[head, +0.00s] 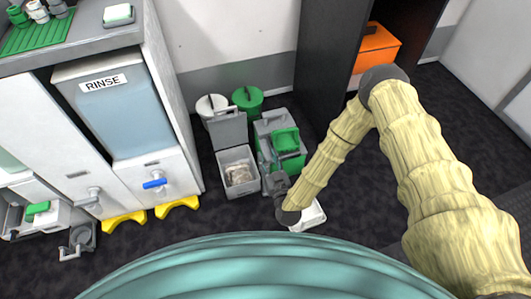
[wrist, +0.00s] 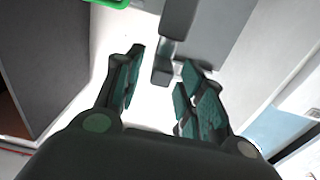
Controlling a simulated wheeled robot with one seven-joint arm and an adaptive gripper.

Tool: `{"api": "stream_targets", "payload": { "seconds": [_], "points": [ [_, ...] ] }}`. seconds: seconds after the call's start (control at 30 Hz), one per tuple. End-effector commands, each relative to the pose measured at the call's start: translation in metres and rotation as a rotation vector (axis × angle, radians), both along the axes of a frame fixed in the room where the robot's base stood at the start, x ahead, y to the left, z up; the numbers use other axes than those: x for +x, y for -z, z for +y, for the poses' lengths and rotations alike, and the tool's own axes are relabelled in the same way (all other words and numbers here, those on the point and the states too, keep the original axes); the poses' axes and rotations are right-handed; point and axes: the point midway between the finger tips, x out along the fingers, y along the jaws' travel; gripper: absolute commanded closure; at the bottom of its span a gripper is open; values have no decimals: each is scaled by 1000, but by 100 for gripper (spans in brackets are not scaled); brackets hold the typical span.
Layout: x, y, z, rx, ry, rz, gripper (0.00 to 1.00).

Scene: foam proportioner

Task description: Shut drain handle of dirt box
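My gripper (head: 280,188) is low over the floor, at the front of a grey and green unit (head: 284,148). In the wrist view my gripper (wrist: 163,75) is open, with its two fingers apart. A dark grey bar-like part (wrist: 178,22) comes down from the top of that view, and its lower end is between or just beyond the fingertips. I cannot tell whether it touches them, or whether it is the drain handle. An open-lidded grey box (head: 239,188) with pale lumpy contents stands left of my gripper. No label names the dirt box.
A RINSE tank (head: 125,115) with a blue tap handle (head: 154,184) stands left, over yellow feet (head: 177,205). A grey tap (head: 90,198) is beside it. An orange box (head: 376,48) is at back right. Dark floor is clear at right.

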Motion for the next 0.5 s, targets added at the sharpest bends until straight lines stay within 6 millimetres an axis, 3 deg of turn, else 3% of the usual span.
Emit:
{"api": "stream_targets", "payload": {
  "seconds": [0.2,0.5],
  "points": [
    [-40,1,-11,-1,-2,3,61],
    [-74,1,-22,0,0,1,61]
  ]
}}
